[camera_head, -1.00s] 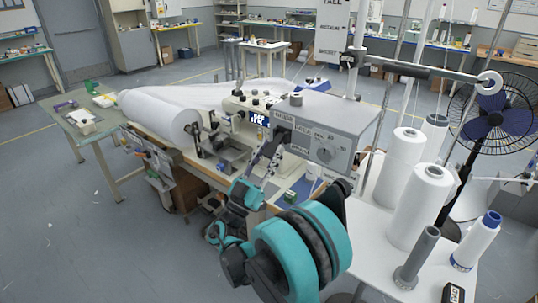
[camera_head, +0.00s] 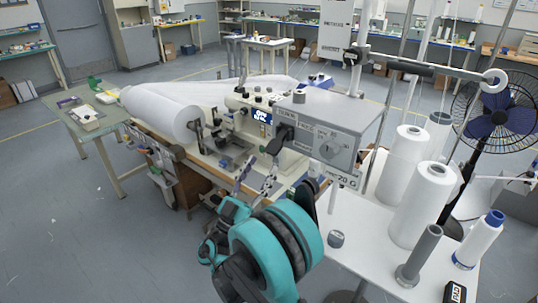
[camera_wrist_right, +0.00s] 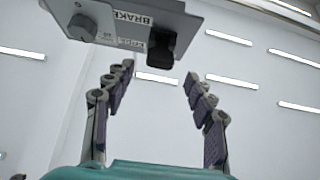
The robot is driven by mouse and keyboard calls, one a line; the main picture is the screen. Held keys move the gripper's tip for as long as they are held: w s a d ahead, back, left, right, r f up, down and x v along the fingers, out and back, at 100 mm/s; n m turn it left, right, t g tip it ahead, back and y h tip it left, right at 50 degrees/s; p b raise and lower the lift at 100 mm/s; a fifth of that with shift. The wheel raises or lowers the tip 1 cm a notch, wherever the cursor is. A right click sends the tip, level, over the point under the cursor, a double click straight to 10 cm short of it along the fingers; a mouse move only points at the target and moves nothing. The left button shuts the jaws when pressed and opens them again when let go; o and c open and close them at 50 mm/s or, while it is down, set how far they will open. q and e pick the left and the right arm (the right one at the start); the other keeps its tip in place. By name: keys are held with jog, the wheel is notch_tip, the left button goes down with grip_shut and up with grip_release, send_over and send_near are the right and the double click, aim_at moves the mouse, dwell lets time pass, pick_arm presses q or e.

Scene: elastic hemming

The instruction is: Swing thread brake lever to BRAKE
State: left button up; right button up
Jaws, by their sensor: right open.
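The thread brake lever is a black handle (camera_head: 275,145) at the left end of a grey control box (camera_head: 345,125) with a round knob and labels. In the right wrist view the lever (camera_wrist_right: 161,48) hangs below the box (camera_wrist_right: 120,8), near a label reading BRAKE and a second, hard-to-read label. My right gripper (camera_head: 256,177) is open and empty, below and to the left of the box in the head view. In its wrist view the right gripper's fingers (camera_wrist_right: 158,75) stand wide apart, with the lever beyond and between them, apparently untouched. My left gripper is not in view.
A sewing machine (camera_head: 245,110) and white fabric roll (camera_head: 160,112) stand behind the right gripper. White thread cones (camera_head: 418,205) stand on the white table (camera_head: 375,262) at right, beside a fan (camera_head: 497,115). A horizontal bar (camera_head: 425,70) runs above the box.

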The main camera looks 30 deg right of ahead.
jog(key=v, duration=0.5)
jog(key=shift+a+f, duration=0.2)
jog(key=shift+d, duration=0.1)
jog(key=d+f+n+g+y, duration=0.2)
jog(key=d+f+n+y, duration=0.15)
jog(key=d+y, duration=0.35)
jog(key=s+d+f+n+g+y, duration=0.1)
jog(key=s+f+n+y, duration=0.4)
jog(key=f, duration=0.1)
jog(key=s+a+f+n+y, duration=0.2)
jog(key=s+a+y, duration=0.3)
jog(key=a+y, duration=0.1)
jog(key=s+a+f+n+y, duration=0.3)
jog(key=s+a+y, duration=0.2)
jog(key=a, duration=0.3)
jog(key=shift+s+a+t+y, duration=0.3)
jog(key=shift+s+y, duration=0.1)
jog(key=shift+s, duration=0.05)
